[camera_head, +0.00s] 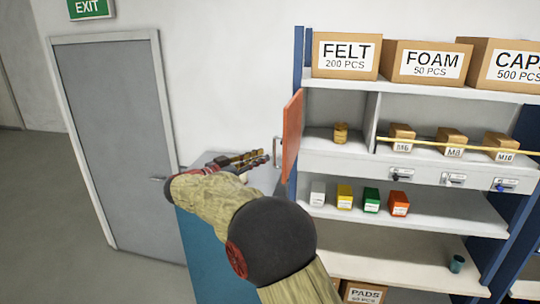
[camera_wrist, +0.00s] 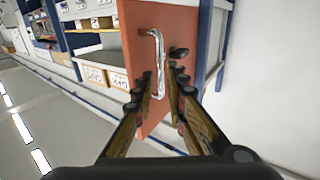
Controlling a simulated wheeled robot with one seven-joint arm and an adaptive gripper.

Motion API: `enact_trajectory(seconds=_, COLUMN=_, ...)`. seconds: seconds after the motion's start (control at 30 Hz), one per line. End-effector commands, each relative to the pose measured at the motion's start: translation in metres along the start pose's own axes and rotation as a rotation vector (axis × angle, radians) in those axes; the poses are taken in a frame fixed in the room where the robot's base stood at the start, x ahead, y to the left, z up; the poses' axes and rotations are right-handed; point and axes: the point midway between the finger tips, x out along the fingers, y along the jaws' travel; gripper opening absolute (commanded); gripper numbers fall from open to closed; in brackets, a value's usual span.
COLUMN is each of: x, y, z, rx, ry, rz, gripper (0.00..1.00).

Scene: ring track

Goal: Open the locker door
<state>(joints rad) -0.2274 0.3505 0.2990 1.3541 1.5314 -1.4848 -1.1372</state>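The orange-red locker door (camera_head: 292,135) stands swung outward from the left end of the shelf, and its compartment shows open behind it. In the wrist view the door (camera_wrist: 136,40) faces me with a chrome bar handle (camera_wrist: 161,62). The handle (camera_head: 277,152) also shows in the head view. My gripper (camera_head: 254,157) is open in front of the door. In the wrist view its fingers (camera_wrist: 166,82) lie either side of the handle's lower part. I cannot tell whether they touch it.
A brass-coloured cylinder (camera_head: 341,133) stands in the locker compartment. A yellow rail (camera_head: 460,146) runs along the shelf right of it, before small boxes. A blue cabinet (camera_head: 203,240) stands below my gripper. A grey room door (camera_head: 125,140) is at left, with open floor beside it.

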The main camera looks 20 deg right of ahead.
Motion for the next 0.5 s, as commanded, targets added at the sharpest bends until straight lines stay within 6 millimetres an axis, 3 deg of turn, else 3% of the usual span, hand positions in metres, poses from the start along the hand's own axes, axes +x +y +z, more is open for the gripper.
enact_trajectory(seconds=0.2, x=-0.039, y=-0.001, z=0.001, rx=-0.001, ry=-0.001, rz=-0.002, gripper=0.14)
enact_trajectory(seconds=0.5, x=-0.057, y=0.0, z=0.001, rx=-0.001, ry=0.0, rz=0.0, gripper=0.14)
